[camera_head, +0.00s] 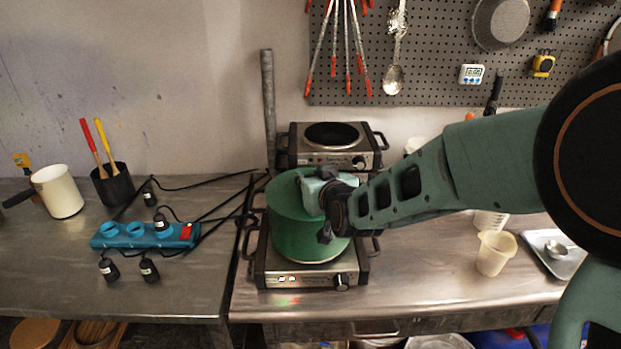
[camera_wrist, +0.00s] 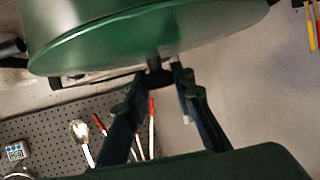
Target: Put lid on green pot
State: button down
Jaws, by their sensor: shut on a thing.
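The green pot (camera_head: 300,245) stands on the front hot plate. The green lid (camera_head: 284,192) is over the pot's mouth and hides its inside. I cannot tell whether it rests fully on the rim or sits slightly above it. My gripper (camera_head: 326,206) is at the lid's top, coming from the right and covering part of it. In the wrist view the lid (camera_wrist: 215,25) fills the top of the picture, and my gripper's fingers (camera_wrist: 168,75) are shut at its small dark handle (camera_wrist: 154,62).
A second hot plate (camera_head: 333,145) stands behind, empty. A blue power strip (camera_head: 145,235) with cables lies left, near a white pot (camera_head: 58,191) and a black cup (camera_head: 112,184). A plastic beaker (camera_head: 494,252) and metal tray (camera_head: 555,253) are right. The bench front between is clear.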

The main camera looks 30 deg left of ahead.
jog(key=shift+r, duration=0.1)
jog(key=c, duration=1.6)
grip_release()
jog(key=shift+v, duration=3.75)
